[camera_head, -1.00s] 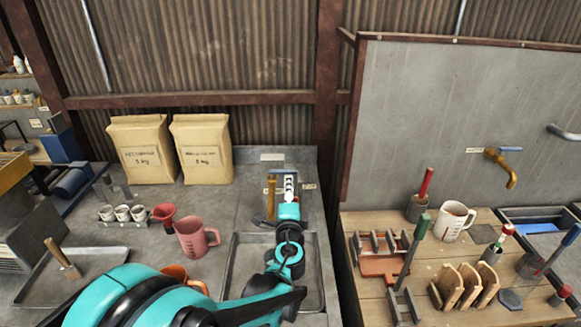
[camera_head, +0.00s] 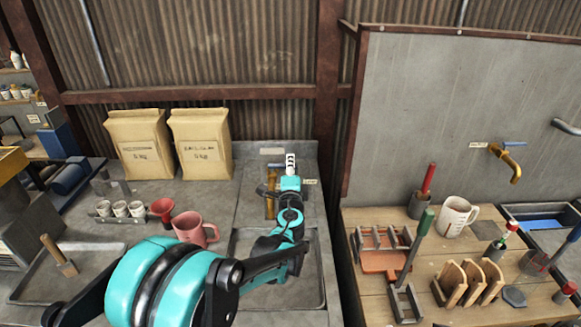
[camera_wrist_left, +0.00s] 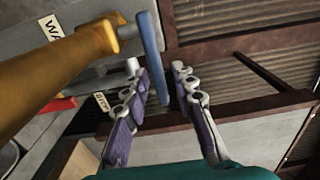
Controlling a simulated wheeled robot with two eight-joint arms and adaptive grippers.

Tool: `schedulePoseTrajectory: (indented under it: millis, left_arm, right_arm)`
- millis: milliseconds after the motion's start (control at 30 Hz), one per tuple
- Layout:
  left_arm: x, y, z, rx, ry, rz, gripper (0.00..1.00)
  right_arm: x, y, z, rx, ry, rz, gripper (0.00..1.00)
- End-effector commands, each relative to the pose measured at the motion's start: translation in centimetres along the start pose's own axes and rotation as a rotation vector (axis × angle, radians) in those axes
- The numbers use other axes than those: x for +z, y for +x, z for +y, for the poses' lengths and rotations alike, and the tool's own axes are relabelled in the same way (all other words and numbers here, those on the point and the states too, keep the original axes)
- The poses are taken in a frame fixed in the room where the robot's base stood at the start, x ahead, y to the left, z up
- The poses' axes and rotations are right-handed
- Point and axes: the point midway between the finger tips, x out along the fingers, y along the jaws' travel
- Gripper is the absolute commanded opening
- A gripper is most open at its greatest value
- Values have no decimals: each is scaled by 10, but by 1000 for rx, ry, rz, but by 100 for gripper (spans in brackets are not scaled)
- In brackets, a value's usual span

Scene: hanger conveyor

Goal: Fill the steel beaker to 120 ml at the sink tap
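The brass tap (camera_head: 271,196) stands at the back of the grey bench, over the sink basin (camera_head: 318,285). Its blue lever (camera_head: 276,165) is beside my left gripper (camera_head: 290,160). In the left wrist view, the blue lever (camera_wrist_left: 151,45) runs between the two fingers of my left gripper (camera_wrist_left: 157,66). The fingers are apart; I cannot tell whether either touches the lever. The tap's brass body (camera_wrist_left: 60,75) fills the left of that view. I cannot make out the steel beaker; my arm covers part of the basin. My right gripper is not in view.
A pink mug (camera_head: 190,228), a red funnel (camera_head: 163,209) and small white cups (camera_head: 120,208) stand left of the basin. Two paper bags (camera_head: 202,145) stand behind. The wooden table (camera_head: 365,220) at right holds a white mug (camera_head: 456,216) and tools, beneath a second brass tap (camera_head: 512,165).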

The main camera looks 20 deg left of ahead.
Motion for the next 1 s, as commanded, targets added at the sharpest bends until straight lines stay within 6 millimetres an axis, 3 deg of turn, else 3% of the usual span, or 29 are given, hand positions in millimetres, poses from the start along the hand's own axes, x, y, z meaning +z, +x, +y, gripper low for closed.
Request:
schedulePoseTrajectory:
  millis: [33,67,833,900,933,1000]
  left_arm:
    - [0,0,0,0,0,0,7]
    - [0,0,0,0,0,0,0]
    - [0,-7,0,0,-1,109,0]
    - [0,-7,0,0,-1,109,25]
    - [0,-7,0,0,0,109,31]
    - [0,-7,0,0,0,109,31]
  right_arm:
    - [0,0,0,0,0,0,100]
    - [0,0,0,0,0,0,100]
    - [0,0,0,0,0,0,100]
    - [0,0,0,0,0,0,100]
    - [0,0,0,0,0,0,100]
    - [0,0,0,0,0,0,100]
